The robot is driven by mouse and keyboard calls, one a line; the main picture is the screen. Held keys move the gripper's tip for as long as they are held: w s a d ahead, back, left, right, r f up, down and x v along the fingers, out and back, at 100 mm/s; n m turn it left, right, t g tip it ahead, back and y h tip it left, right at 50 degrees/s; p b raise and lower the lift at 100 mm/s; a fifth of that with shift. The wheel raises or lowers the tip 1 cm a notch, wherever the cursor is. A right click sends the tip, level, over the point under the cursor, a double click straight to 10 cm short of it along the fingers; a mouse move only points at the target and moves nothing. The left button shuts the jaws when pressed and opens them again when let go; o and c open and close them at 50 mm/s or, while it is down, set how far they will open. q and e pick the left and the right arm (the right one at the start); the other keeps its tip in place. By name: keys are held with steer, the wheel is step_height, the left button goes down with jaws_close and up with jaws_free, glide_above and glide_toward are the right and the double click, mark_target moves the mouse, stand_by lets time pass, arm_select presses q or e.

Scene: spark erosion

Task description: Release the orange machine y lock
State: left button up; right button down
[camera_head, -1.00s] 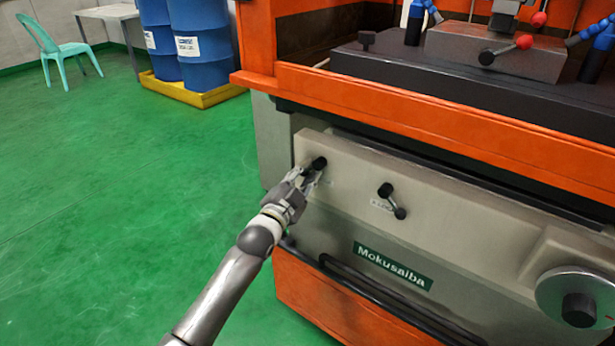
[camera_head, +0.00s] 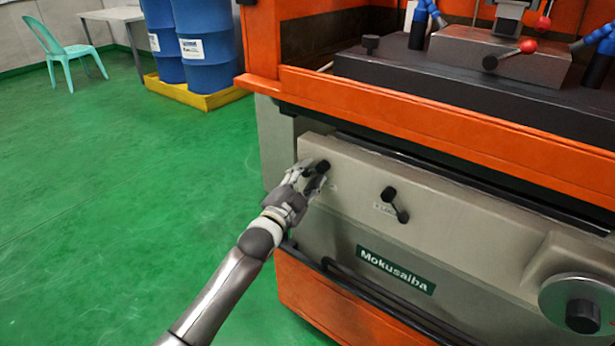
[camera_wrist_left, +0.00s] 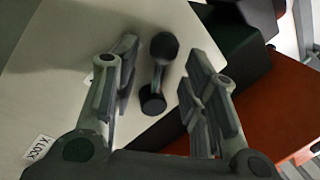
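A black lever (camera_head: 322,166) is on the left end of the orange machine's beige front panel (camera_head: 460,235). My left gripper (camera_head: 312,181) is at this lever and partly hides it. In the left wrist view the lever (camera_wrist_left: 158,75) lies between the two fingers of my left gripper (camera_wrist_left: 166,92). The fingers are open, with a gap visible on each side of it. A white label (camera_wrist_left: 38,147) at lower left there seems to read "X LOCK". A second black lever (camera_head: 396,205) sits to the right on the panel, with a small label too small to read surely. My right gripper is out of view.
A handwheel (camera_head: 583,302) is at the panel's right. An orange ledge (camera_head: 420,125) overhangs the panel. Blue drums (camera_head: 208,45) stand on a yellow pallet (camera_head: 195,95) behind left. A turquoise chair (camera_head: 68,55) is farther back. The green floor at left is clear.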

arm_select(q)
steer(key=shift+s, duration=0.1)
steer(key=v, duration=1.2)
stand_by(0.4)
